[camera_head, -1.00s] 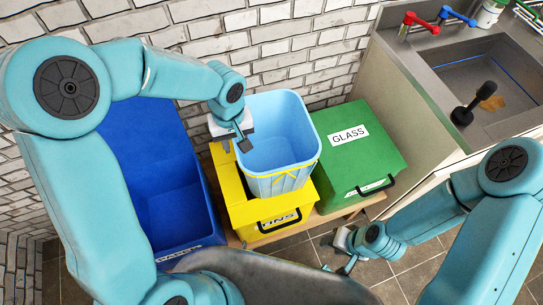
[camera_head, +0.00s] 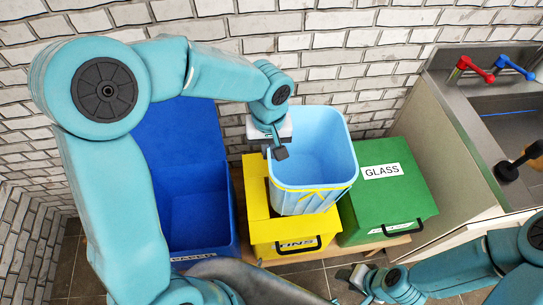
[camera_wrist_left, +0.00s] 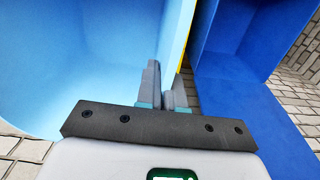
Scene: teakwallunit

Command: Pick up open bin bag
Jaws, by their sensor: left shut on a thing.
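The open bin bag (camera_head: 332,150) is light blue and stiff-looking, with pleated sides and a yellow band near its rim. It stands open side up over the yellow TINS box (camera_head: 256,192); I cannot tell whether it touches the box. My left gripper (camera_head: 279,148) is shut on the bag's left rim, one finger inside and one outside. In the left wrist view the bag (camera_wrist_left: 70,60) fills the left, and the gripper fingers (camera_wrist_left: 163,88) pinch its edge. My right gripper (camera_head: 352,276) is low at the right, away from the bag; its jaw opening is unclear.
A blue box (camera_head: 195,200) stands left of the TINS box. A green GLASS box (camera_head: 385,205) is close on the right. A counter with a sink (camera_head: 515,105) stands at far right. A white brick wall (camera_head: 300,50) is behind; tiled floor lies in front.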

